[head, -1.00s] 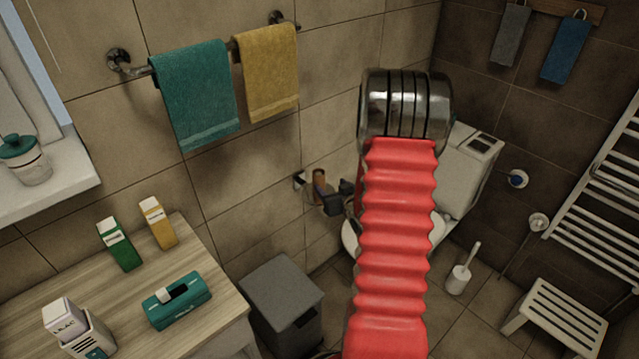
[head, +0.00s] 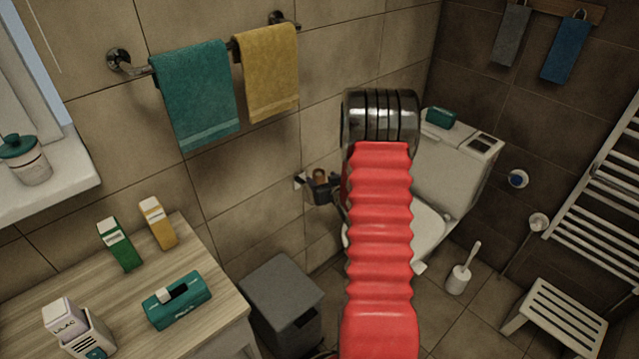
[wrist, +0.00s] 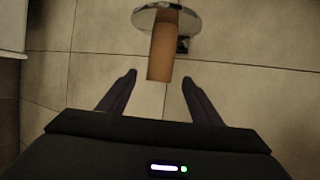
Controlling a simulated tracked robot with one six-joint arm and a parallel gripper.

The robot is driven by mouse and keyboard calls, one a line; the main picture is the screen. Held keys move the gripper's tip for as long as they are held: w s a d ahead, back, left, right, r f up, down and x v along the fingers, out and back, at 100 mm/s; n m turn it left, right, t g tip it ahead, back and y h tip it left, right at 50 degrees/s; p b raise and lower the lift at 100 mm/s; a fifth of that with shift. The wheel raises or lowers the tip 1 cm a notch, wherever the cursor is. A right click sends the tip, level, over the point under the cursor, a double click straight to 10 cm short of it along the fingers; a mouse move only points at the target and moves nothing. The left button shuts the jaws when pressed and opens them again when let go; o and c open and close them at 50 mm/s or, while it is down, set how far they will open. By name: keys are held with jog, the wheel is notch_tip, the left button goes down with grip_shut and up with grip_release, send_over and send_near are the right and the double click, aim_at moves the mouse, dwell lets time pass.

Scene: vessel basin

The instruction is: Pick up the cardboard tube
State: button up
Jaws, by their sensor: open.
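The cardboard tube (wrist: 162,55) is a plain brown cylinder in the wrist view, at the round metal holder (wrist: 150,17) on the tiled wall. My gripper (wrist: 157,82) is open, with one dark finger on each side below the tube. The tube's near end is about level with the fingertips in that picture, between them, and nothing is gripped. In the head view the tube (head: 319,174) shows only as a small brown top, mostly hidden behind my gripper (head: 318,188) beside the wall.
A white toilet (head: 455,170) with a teal box (head: 441,118) on its tank stands behind my arm. A grey bin (head: 281,300) stands below, beside the wooden counter (head: 110,310). Teal (head: 195,95) and yellow (head: 267,72) towels hang on the wall above.

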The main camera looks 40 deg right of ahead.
jog(key=shift+w, duration=0.1)
jog(key=shift+x, duration=2.5)
jog(key=shift+d, duration=0.1)
jog(key=shift+c, duration=0.2)
jog(key=c, duration=1.1)
